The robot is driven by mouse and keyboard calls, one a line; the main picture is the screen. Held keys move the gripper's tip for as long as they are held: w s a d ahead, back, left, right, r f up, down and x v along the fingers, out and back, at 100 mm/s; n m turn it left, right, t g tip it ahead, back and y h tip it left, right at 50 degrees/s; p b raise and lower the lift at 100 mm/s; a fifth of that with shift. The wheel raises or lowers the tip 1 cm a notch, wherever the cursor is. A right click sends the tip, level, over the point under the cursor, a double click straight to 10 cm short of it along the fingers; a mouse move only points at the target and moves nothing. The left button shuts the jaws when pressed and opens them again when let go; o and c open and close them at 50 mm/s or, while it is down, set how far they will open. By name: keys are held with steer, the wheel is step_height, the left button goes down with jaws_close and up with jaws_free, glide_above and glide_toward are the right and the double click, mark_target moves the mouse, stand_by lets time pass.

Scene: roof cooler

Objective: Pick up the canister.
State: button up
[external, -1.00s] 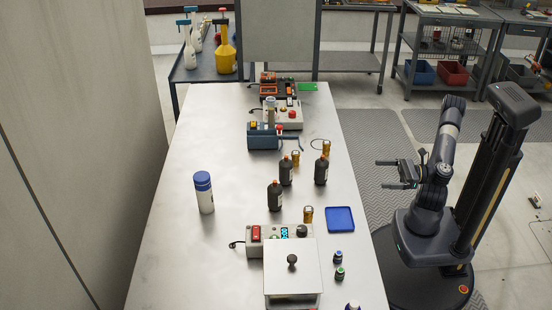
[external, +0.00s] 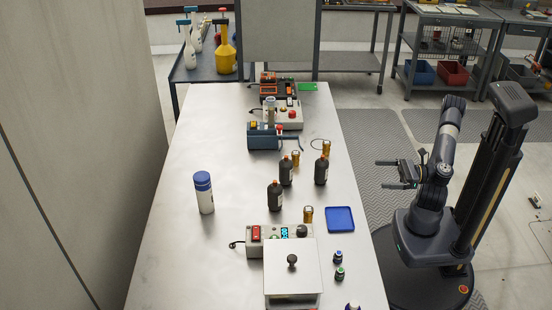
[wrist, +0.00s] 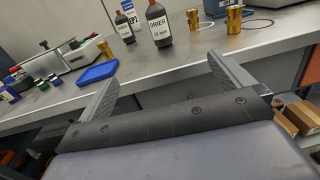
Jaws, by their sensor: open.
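A white canister with a blue lid (external: 204,192) stands upright on the left part of the steel table (external: 180,260). In the wrist view, a blue and white piece that looks like it (wrist: 129,7) shows at the top, partly behind a dark bottle. My gripper (external: 381,174) is open and empty. It is off the table's right edge, well apart from the canister, with the bottles between them. In the wrist view the two fingers of my gripper (wrist: 162,70) are spread, with the table edge beyond them.
Dark bottles (external: 275,197) and brass cylinders (external: 308,214) stand mid-table. A blue tray (external: 340,219) lies near the right edge. A boxy device with a white plate (external: 292,265) stands at the front, small vials (external: 338,256) beside it. The table around the canister is clear.

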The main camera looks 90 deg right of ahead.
steer(key=shift+c, duration=0.4)
steer(key=c, duration=0.6)
steer(key=shift+r, duration=0.1)
